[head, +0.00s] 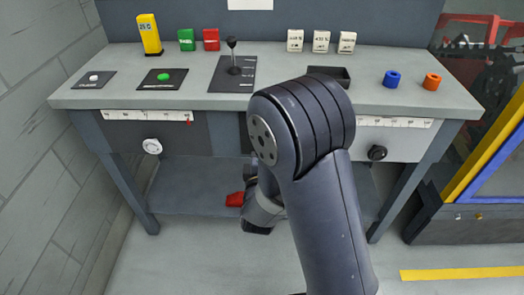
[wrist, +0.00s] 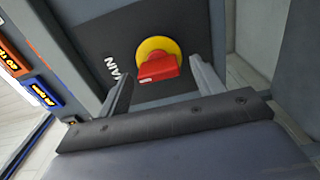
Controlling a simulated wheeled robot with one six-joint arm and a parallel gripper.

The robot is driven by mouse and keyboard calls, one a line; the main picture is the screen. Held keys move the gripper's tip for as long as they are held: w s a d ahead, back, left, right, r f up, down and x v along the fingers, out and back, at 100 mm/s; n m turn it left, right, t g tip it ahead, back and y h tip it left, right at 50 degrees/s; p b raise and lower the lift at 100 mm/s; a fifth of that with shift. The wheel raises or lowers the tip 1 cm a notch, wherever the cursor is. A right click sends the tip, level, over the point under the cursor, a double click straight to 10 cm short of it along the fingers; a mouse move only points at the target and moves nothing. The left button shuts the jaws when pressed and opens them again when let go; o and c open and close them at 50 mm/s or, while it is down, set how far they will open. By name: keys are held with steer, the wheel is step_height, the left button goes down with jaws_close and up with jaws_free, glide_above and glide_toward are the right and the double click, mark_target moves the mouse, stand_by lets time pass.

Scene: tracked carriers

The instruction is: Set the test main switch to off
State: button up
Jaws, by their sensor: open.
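The main switch (wrist: 158,67) is a red handle on a round yellow plate, set on a dark panel (wrist: 100,30) with partly visible white lettering that seems to read MAIN. The handle lies roughly crosswise in the wrist view, tilted a little. My gripper (wrist: 160,72) is open, with one finger left and one right of the switch in the picture. I see gaps beside the handle, and nothing is held. Its distance from the panel is hard to tell. In the head view my arm hides the switch.
A red item (head: 235,199) shows near the lower shelf. Coloured frames (head: 490,140) stand right.

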steer(key=s, duration=1.1)
steer(key=shift+a+p, duration=0.15)
steer(key=shift+p, duration=0.25)
steer(key=shift+w, duration=0.15)
steer(key=w, duration=1)
steer(key=shift+w+b, duration=0.35)
steer(key=shift+b, duration=0.1)
steer(key=shift+s, duration=0.1)
